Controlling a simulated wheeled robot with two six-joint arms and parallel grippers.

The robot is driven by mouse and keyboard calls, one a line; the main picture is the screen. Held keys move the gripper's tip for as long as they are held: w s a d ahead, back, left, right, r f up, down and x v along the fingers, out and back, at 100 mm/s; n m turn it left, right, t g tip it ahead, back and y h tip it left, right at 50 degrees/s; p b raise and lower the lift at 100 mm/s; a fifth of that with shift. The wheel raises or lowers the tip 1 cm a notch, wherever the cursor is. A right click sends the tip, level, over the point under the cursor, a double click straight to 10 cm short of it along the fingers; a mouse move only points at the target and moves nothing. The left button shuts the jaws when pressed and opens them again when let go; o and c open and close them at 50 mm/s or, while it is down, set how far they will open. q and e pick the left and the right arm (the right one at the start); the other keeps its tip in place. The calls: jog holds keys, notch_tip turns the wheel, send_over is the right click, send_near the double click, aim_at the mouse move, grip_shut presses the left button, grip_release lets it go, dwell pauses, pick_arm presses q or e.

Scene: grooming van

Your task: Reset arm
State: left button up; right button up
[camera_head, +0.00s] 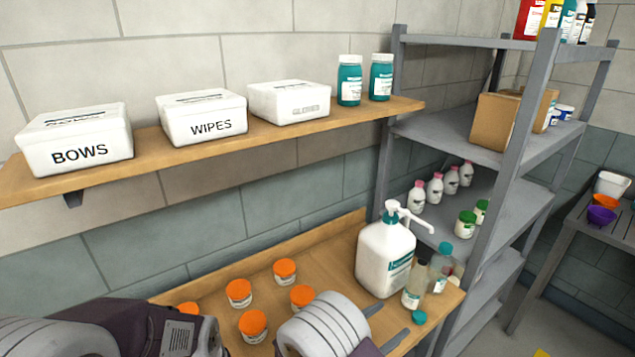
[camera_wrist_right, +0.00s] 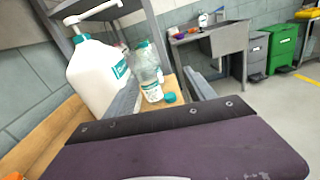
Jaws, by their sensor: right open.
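My right gripper (camera_head: 394,318) is at the bottom centre of the head view, open, with its two grey fingers apart. In the right wrist view its fingers (camera_wrist_right: 163,88) frame a small clear bottle with a white label (camera_wrist_right: 152,90) and a loose teal cap (camera_wrist_right: 169,98), and nothing is held between them. The bottle (camera_head: 412,290) and the cap (camera_head: 419,317) stand ahead of the fingers on the wooden bench. My left arm comes in at the lower left of the head view; its gripper fingers are not visible.
A white pump bottle (camera_head: 385,258) stands on the bench (camera_head: 335,245). Several orange-lidded jars (camera_head: 239,293) sit left of my right gripper. A wall shelf (camera_head: 150,150) with white boxes is above. A grey metal rack (camera_head: 500,190) stands at right.

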jog(key=d+r+m+g+h, duration=0.1)
jog(key=d+r+m+g, duration=0.2)
jog(key=d, duration=0.2)
jog(key=s+d+m+g+y, duration=0.4)
jog(key=s+d+m+g, duration=0.65)
jog(key=s, duration=0.25)
jog(key=s+a+f+m+y, duration=0.5)
jog(key=s+f+m+y, duration=0.1)
jog(key=y, duration=0.2)
jog(key=w+a+f+m+t+y, duration=0.1)
jog(key=w+a+m+t+y, duration=0.2)
jog(key=a, duration=0.5)
jog(key=shift+w+f+m+t+y, duration=0.4)
jog(key=shift+w+m+t, duration=0.45)
jog(key=shift+w, duration=0.55)
